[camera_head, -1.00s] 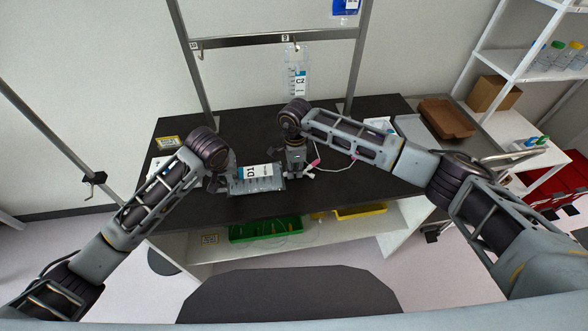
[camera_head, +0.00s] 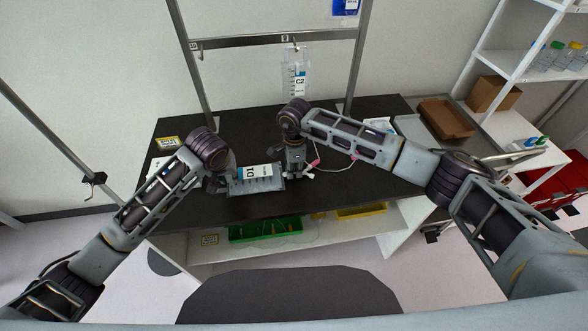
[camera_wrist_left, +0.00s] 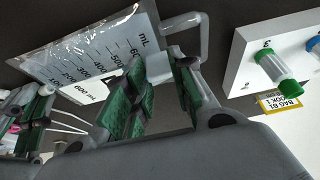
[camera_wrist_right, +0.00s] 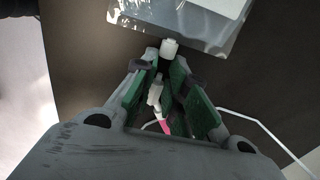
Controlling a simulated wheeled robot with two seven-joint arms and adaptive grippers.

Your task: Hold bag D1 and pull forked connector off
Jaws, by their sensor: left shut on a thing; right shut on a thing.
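Bag D1 (camera_head: 258,184) is a clear, flat pouch with a white and blue label, held above the dark bench between my grippers. My left gripper (camera_head: 226,180) is shut on its left end; in the left wrist view the printed bag (camera_wrist_left: 85,55) reaches away from the fingers (camera_wrist_left: 160,85). My right gripper (camera_head: 296,172) is at the bag's right end. In the right wrist view its fingers (camera_wrist_right: 165,85) are shut on the white forked connector (camera_wrist_right: 155,92), which has a pink part.
Bag C2 (camera_head: 299,82) hangs from the rail behind. A thin white tube (camera_head: 340,167) trails right of my right gripper. Green (camera_head: 265,229) and yellow trays sit under the bench's front edge.

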